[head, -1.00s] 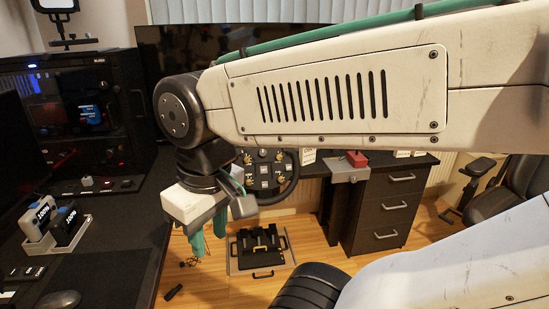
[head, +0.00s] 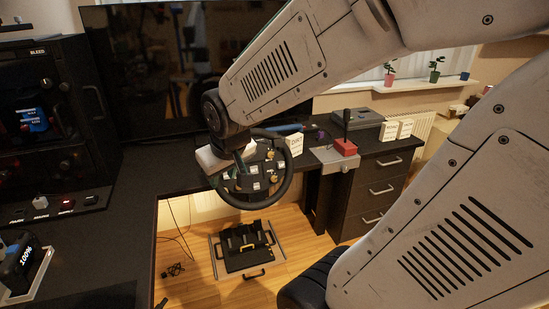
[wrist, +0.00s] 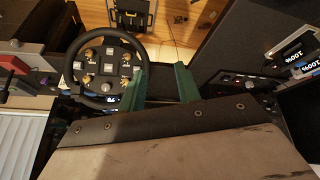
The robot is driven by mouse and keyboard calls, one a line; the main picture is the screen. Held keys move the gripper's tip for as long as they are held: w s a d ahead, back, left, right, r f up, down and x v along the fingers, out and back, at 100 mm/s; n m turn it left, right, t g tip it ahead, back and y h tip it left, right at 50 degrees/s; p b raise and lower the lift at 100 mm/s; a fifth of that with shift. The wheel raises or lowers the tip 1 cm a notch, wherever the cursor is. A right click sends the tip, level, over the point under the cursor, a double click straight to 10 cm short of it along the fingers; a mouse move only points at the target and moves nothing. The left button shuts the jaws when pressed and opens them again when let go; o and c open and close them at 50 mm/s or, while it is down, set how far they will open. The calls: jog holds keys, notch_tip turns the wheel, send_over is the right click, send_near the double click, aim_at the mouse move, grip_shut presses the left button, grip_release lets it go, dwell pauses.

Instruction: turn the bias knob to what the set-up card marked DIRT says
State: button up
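The black racing wheel (head: 287,181) stands at the desk's edge, with several gold knobs and small labelled plates on its hub. In the wrist view the wheel (wrist: 69,62) lies left of my gripper (wrist: 160,70), whose green fingers are apart and empty. A gold knob (wrist: 125,72) is on the hub side nearest the fingers. I cannot tell which knob is bias; the labels are too small.
More white cards (head: 389,131) stand on the right of the desk by a red-based lever (head: 345,146). Black pedals (head: 244,246) sit on the floor below. A black rack (head: 50,120) and a charger with batteries (head: 22,262) are at the left.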

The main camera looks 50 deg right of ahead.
jog(key=w+d+f+t+h, duration=0.1)
jog(key=w+d+f+t, duration=0.1)
jog(key=w+d+f, duration=0.4)
jog(key=m+t+h, duration=0.4)
jog(key=t+h, duration=0.2)
jog(key=t, duration=0.2)
send_near(271, 156)
jog(key=x, duration=0.8)
jog(key=shift+w+d, duration=0.2)
jog(key=c, duration=0.7)
